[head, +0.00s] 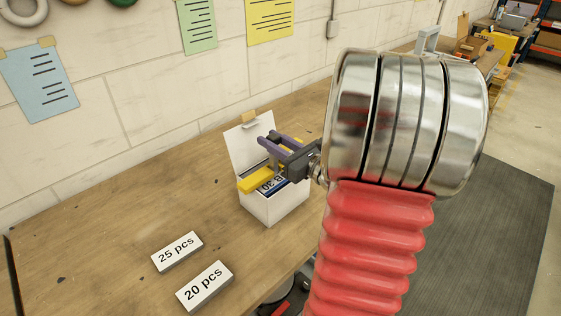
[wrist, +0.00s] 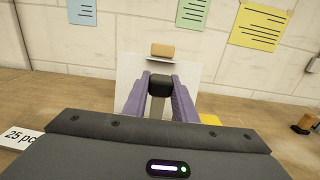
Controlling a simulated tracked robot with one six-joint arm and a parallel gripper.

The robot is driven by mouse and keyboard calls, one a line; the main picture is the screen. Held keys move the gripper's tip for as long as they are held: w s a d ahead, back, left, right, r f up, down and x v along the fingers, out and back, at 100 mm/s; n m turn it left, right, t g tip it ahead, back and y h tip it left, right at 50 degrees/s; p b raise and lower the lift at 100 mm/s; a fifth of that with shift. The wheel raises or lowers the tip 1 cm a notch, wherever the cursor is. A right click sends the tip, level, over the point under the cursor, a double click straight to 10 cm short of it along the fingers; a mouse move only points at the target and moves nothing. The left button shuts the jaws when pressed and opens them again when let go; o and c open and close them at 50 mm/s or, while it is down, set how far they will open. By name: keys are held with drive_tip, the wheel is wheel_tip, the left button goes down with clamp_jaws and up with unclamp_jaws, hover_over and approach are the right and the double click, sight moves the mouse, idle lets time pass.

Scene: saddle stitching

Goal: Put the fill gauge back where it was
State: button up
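The fill gauge seems to be the yellow bar (head: 261,180) at the top of the open white box (head: 272,207). Its yellow edge also shows at the right in the wrist view (wrist: 210,119). My gripper (head: 268,141) is over the box, its purple fingers closed around a black knob (wrist: 160,86) with a pale stem below. The knob appears to be the gauge's grip, but the join is hidden. Dark blue contents marked "B 30" (head: 272,185) show in the box. I cannot tell whether the bar touches the box.
The box lid (head: 243,142) stands open on the wall side. Label blocks "25 pcs" (head: 177,251) and "20 pcs" (head: 205,287) lie left of the box on the wooden bench (head: 100,225). The bench left of the box is otherwise mostly clear. The wall (head: 130,110) rises behind.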

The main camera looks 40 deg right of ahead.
clamp_jaws()
idle(0.5)
wheel_tip(320, 180, up, 10)
drive_tip(key=shift+r, duration=0.1)
idle(0.5)
idle(0.4)
